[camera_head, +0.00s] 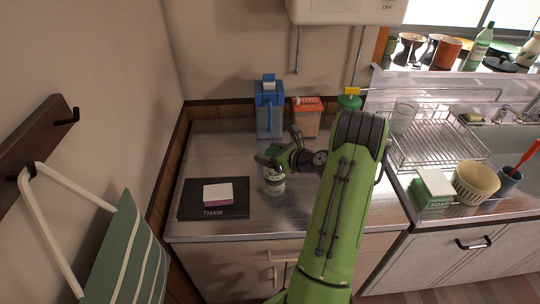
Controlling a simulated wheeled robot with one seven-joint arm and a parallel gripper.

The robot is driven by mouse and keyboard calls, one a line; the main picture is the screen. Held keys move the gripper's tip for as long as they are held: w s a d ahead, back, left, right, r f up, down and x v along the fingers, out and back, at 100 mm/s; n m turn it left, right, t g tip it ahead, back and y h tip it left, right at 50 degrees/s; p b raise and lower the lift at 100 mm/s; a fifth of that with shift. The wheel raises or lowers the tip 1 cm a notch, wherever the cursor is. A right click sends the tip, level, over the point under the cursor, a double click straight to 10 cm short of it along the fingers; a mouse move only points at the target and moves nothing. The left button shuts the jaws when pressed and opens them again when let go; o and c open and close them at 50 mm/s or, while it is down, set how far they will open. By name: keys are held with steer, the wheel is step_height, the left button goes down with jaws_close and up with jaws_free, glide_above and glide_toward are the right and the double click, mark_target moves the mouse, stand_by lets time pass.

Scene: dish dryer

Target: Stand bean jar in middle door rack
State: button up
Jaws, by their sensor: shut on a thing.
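My gripper (277,158), at the end of my green arm, is above the middle of the metal counter and is shut on a small jar. This jar (273,181), which I take to be the bean jar, has a pale label with dark lettering too small to read. It looks upright, and the gripper hides its top. I cannot tell whether its base touches the counter. No door rack shows in this view.
A dark THAW mat (240,208) carries a pink-and-white block (218,194) at left. A wire dish rack (435,140) is at right. The front counter is bare.

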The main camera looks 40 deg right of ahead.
steer(key=shift+r, duration=0.1)
steer(key=o, duration=1.4)
